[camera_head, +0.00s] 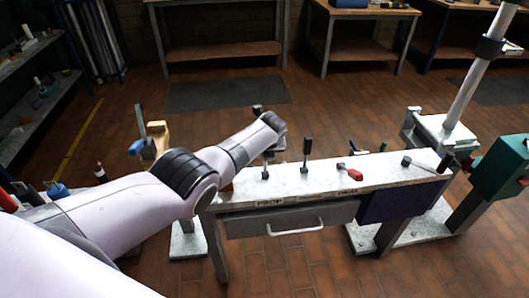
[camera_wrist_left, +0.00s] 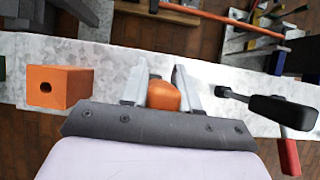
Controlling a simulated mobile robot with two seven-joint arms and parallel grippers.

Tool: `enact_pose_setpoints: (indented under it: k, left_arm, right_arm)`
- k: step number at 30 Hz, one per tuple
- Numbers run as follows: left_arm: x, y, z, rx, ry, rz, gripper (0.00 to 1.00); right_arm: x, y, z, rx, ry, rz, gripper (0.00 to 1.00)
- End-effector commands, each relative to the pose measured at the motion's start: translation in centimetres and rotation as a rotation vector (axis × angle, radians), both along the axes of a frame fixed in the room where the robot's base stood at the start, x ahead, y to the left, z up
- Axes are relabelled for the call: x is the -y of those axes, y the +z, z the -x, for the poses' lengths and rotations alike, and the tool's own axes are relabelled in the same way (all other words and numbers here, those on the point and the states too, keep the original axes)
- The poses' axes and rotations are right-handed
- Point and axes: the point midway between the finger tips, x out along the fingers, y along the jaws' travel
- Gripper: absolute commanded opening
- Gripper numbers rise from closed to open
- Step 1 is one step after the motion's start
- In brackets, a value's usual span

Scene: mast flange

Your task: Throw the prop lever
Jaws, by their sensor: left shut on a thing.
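My left gripper (camera_head: 268,152) is over the left half of a pale bench top, above the front label that reads PROP. In the left wrist view the left gripper (camera_wrist_left: 162,90) has its two fingers on either side of a rounded orange knob (camera_wrist_left: 164,96), shut on it. What is below the knob is hidden, so I cannot tell its lever's tilt. A short grey stem (camera_head: 265,172) shows under the gripper in the head view. Just right of it stands an upright black-handled lever (camera_head: 306,148), seen also in the left wrist view (camera_wrist_left: 280,110). My right gripper is not in view.
An orange block with a hole (camera_wrist_left: 58,87) sits left of the gripper. A red-handled lever (camera_head: 352,174) lies low near the second label, and another dark lever (camera_head: 425,164) is farther right. The bench (camera_head: 320,178) has a drawer handle (camera_head: 295,229) in front.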

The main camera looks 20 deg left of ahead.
Motion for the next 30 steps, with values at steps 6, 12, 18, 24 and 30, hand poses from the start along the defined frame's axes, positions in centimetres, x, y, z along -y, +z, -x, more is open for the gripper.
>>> enact_pose_setpoints:
  k: [6, 12, 18, 24, 30]
  left_arm:
    - [0.01, -0.15, 0.09, -0.022, 0.001, 0.012, 0.00]
    - [0.00, -0.13, 0.09, -0.026, 0.001, 0.015, 0.00]
    - [-0.01, -0.10, 0.07, -0.026, 0.000, 0.016, 0.00]
    - [-0.02, -0.08, 0.06, -0.024, 0.001, 0.016, 0.51]
    - [-0.01, -0.06, 0.05, -0.024, 0.000, 0.015, 0.51]
  right_arm:
    - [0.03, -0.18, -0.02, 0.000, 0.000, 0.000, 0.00]
    - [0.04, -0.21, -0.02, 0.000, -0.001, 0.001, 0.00]
    - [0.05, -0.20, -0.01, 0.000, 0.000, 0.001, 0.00]
    - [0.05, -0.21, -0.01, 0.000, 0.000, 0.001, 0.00]
    - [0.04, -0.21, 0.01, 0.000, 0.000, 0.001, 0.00]
